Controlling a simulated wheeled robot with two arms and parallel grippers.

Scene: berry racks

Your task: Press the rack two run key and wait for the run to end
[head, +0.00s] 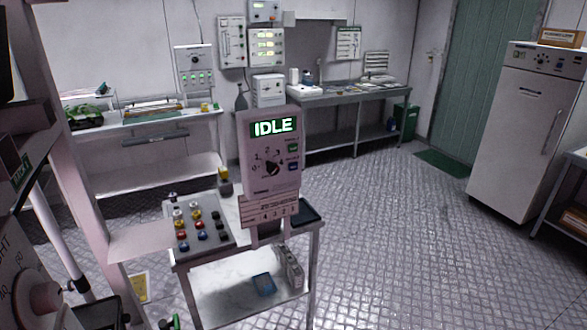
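A white control panel (271,190) stands upright on a small cart in the centre. Its lit display (273,126) reads IDLE in white on green. Below the display are a dark rotary dial (272,168), a small green key (293,148) and a small blue key (293,166); their labels are too small to read. A plate with numbers (268,213) is under the panel. A grey board with several coloured knobs or buttons (200,226) lies on the cart to its left. I cannot tell which key is the rack two run key. Neither gripper is in view.
The cart's lower shelf (225,297) holds a blue item and a grey block. Benches (350,93) line the back wall, with wall-mounted control boxes (267,47) above. A white cabinet (520,130) stands right. A machine (25,290) crowds the left edge. The metal floor (390,230) right of the cart is clear.

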